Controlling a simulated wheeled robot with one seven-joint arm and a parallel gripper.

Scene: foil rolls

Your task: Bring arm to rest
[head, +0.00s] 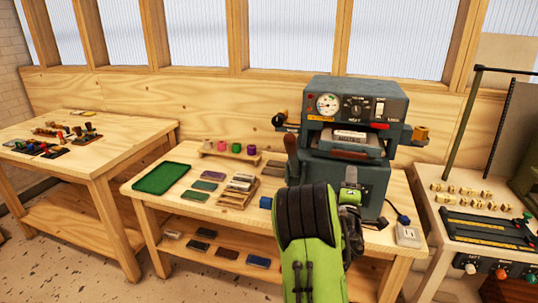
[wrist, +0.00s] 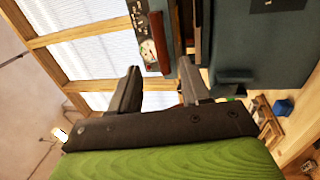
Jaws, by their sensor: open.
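My gripper (wrist: 160,88) is open in the wrist view, with its two dark fingers apart and nothing between them. My green and black arm rises in front of the table in the head view and hides part of the machine's base and the table's right side. The grey foil press (head: 352,130) stands on the middle table, with a gauge, a dial and a flat block in its opening. Its body also fills the upper right of the wrist view (wrist: 262,45). The brown-red lever handle (head: 292,150) is at the press's left side.
The middle table (head: 135,190) holds a green tray (head: 161,178), several flat plates, a rack with coloured rolls (head: 236,147) and a blue block (head: 265,202). A left table (head: 110,150) holds stamps. A right bench (head: 440,235) holds brass pieces. Floor shows between the left and middle tables.

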